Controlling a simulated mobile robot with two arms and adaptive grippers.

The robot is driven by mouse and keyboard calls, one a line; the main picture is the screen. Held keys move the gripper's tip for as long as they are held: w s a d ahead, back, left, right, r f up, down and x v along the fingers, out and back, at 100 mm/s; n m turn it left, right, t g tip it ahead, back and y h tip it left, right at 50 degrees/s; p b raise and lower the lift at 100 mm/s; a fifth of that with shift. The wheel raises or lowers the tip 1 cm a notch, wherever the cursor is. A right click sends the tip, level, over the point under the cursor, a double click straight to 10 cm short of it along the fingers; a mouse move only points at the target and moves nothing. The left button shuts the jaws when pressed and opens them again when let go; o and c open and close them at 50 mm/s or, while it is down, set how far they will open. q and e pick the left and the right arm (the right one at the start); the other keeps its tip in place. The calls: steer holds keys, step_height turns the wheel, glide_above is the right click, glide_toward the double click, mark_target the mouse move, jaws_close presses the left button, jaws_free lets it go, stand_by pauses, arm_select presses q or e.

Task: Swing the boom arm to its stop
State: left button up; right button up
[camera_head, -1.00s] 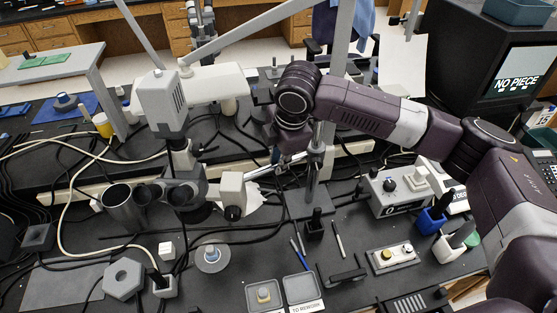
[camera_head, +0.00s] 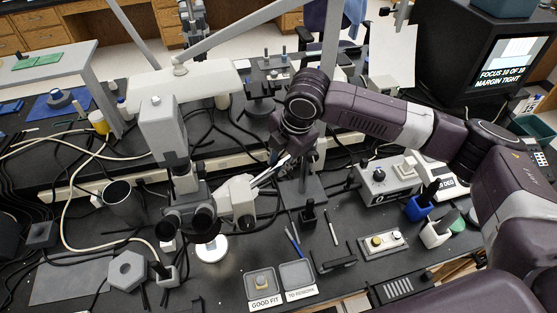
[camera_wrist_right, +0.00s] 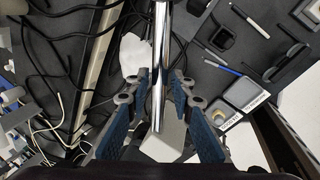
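The white boom arm (camera_head: 205,83) runs across the left of the head view and carries the microscope head (camera_head: 164,130) at its left end. The dark eyepieces (camera_head: 205,220) hang low, beside a lit round disc (camera_head: 212,249) on the bench. A shiny metal rod (camera_head: 268,174) slants up right from the microscope's pale side block (camera_head: 241,196). My right gripper (camera_head: 287,160) is at this rod. In the wrist view its fingers (camera_wrist_right: 160,85) close in on both sides of the rod (camera_wrist_right: 160,40); the exact contact is partly hidden. My left gripper is not in view.
A hexagonal block (camera_head: 127,271) and two labelled trays (camera_head: 298,276) lie in front. A dial box (camera_head: 384,181) and a button panel (camera_head: 388,243) stand to the right. The monitor (camera_head: 507,65) reads "FOCUS 10 OF 10 MARGIN TIGHT". Cables (camera_head: 80,195) cover the left.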

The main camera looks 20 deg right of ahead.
steer(key=shift+o, duration=1)
steer(key=v, duration=1.2)
